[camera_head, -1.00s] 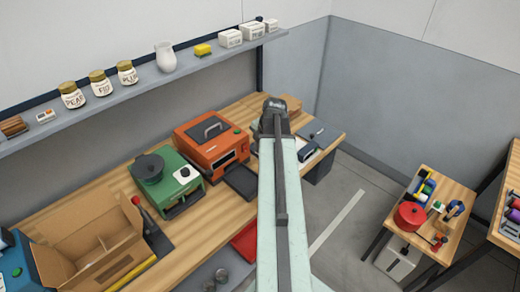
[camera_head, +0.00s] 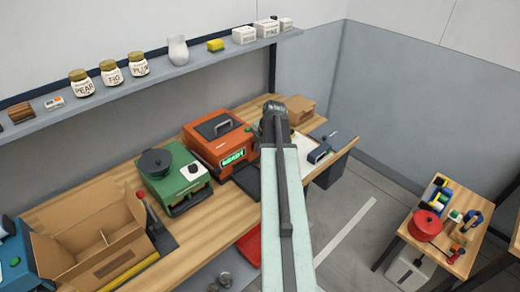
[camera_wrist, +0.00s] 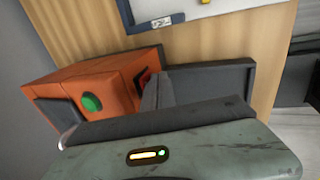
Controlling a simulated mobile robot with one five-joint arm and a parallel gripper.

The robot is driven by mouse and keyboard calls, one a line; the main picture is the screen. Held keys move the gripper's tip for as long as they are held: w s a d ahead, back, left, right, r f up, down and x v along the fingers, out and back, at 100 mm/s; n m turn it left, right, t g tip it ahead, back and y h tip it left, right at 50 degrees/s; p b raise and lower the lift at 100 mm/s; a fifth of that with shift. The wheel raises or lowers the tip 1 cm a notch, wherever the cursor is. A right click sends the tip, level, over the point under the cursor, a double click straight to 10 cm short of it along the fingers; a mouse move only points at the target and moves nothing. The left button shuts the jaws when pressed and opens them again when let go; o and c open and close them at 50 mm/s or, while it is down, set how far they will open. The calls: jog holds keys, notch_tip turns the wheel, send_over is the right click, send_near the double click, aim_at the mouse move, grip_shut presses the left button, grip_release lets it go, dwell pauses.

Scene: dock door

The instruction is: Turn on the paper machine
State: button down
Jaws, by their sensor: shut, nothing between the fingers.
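The orange machine (camera_head: 217,138) stands on the wooden workbench and appears to be the paper machine. Its front display (camera_head: 234,157) is lit green with letters that seem to read READY. A dark tray (camera_head: 246,179) sticks out from its front. In the wrist view the orange machine (camera_wrist: 85,88) shows a round green button (camera_wrist: 92,102) on one face. My gripper (camera_wrist: 157,92) is shut and empty, near the machine's front and tray; I cannot tell whether it touches. In the head view my arm hides part of the bench beside the machine.
A green machine (camera_head: 174,177) stands left of the orange one, then an open cardboard box (camera_head: 85,221). A small cardboard box (camera_head: 299,106) and a blue-grey device (camera_head: 318,152) lie to the right. A shelf (camera_head: 150,81) with jars runs above. A side table (camera_head: 405,238) stands right.

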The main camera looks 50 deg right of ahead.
jog(key=shift+s+d, duration=0.15)
jog(key=shift+d, duration=0.05)
jog(key=shift+r+p, duration=0.85)
jog(key=s+r+p, duration=0.8)
jog(key=s, duration=0.1)
jog(key=shift+s+a, duration=0.2)
jog(key=shift+a, duration=0.1)
